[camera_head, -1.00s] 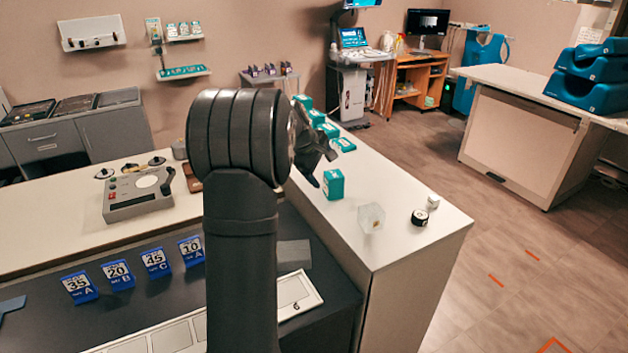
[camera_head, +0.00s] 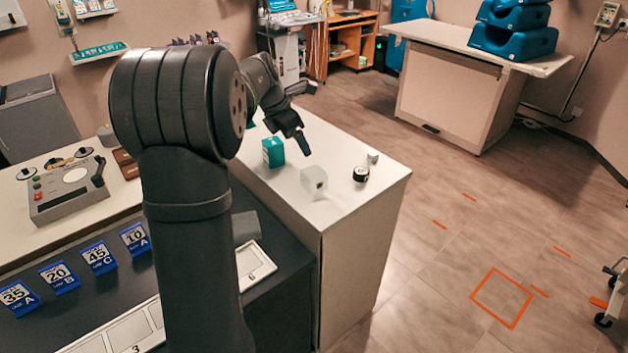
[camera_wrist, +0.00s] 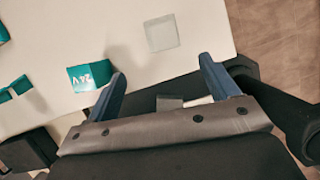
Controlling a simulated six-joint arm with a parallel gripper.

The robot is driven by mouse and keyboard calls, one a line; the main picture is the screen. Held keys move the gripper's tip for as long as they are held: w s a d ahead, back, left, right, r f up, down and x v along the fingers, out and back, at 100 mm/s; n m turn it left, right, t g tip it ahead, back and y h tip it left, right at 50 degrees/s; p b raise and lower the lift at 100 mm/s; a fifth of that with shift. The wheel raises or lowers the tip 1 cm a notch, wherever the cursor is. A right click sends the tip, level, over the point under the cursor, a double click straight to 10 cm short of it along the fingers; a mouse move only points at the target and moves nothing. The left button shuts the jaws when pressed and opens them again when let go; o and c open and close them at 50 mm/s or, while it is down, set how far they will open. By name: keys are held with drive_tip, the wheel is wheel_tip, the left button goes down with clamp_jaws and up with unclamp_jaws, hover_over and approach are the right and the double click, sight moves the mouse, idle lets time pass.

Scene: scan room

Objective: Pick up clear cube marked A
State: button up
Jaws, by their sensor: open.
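The clear cube (camera_head: 314,182) stands on the white counter, pale and see-through, with a small dark mark on one face; I cannot read a letter. In the wrist view the clear cube (camera_wrist: 162,33) lies beyond the fingertips, apart from them. My gripper (camera_head: 303,143) is above the counter, behind and slightly left of the cube in the head view. In the wrist view my gripper (camera_wrist: 168,68) has its two blue fingers wide apart with nothing between them.
A teal box (camera_head: 273,152) stands left of the cube; it also shows in the wrist view (camera_wrist: 91,75) near the left finger. A black round item (camera_head: 361,174) and a small white block (camera_head: 373,156) stand to the right. The counter's front (camera_head: 335,212) is clear.

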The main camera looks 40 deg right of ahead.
sight(314, 172)
drive_tip(key=x, duration=1.1)
drive_tip(key=shift+f, duration=0.1)
drive_tip(key=x, duration=0.5)
drive_tip(key=shift+s+d+f, duration=0.1)
drive_tip(key=shift+s+d, duration=0.05)
drive_tip(key=shift+s, duration=0.05)
drive_tip(key=c, duration=1.1)
drive_tip(key=shift+c, duration=0.7)
drive_tip(key=shift+r, duration=0.2)
